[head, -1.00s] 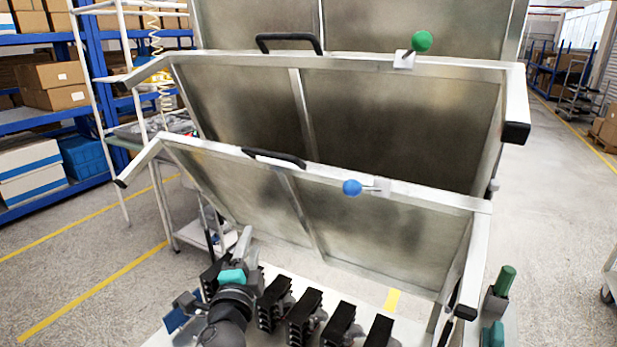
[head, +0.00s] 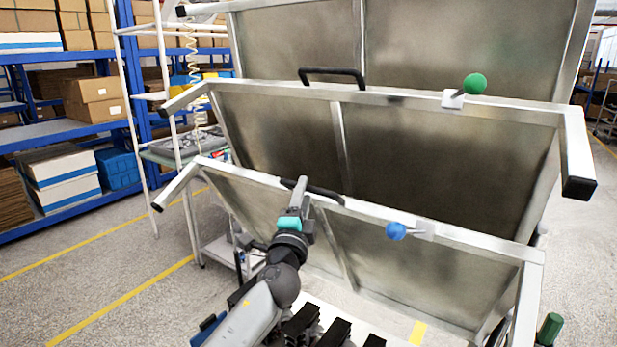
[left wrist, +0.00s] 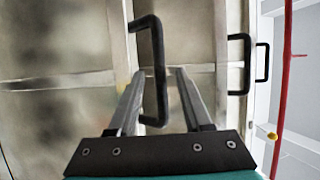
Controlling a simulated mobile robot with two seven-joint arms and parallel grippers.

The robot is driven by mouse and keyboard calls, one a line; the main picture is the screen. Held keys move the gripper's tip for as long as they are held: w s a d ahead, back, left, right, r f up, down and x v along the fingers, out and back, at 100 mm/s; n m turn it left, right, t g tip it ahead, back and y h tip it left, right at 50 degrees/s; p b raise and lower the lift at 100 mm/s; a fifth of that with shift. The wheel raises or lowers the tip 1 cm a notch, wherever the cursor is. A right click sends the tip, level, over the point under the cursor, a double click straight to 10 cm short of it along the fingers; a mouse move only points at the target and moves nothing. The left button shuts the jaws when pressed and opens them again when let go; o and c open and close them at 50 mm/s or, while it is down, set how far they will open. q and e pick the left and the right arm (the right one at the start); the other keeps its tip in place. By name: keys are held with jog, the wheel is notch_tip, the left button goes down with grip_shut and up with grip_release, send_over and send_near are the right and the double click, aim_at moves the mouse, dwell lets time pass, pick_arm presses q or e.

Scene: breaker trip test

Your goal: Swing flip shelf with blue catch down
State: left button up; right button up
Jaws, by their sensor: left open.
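The flip shelf with the blue catch (head: 396,231) is the lowest and nearest of the tilted metal panels. Its panel (head: 420,275) is raised and leans away from me. Its black handle (head: 326,194) is on the top rail, left of the blue catch. My left gripper (head: 299,188) is at the left end of this handle. In the left wrist view my left gripper (left wrist: 155,80) is open, with the black handle (left wrist: 158,70) between or just beyond its two fingers. I cannot tell whether they touch it. My right gripper is not in view.
Another tilted shelf with a green catch (head: 474,84) and a black handle (head: 333,71) stands above and behind. Several black breakers (head: 335,331) sit on the surface below. Blue shelving with boxes (head: 95,100) and a white rack stand at left.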

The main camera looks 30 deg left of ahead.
pick_arm(q)
jog(key=shift+x, duration=3)
jog(key=shift+c, duration=0.3)
grip_shut()
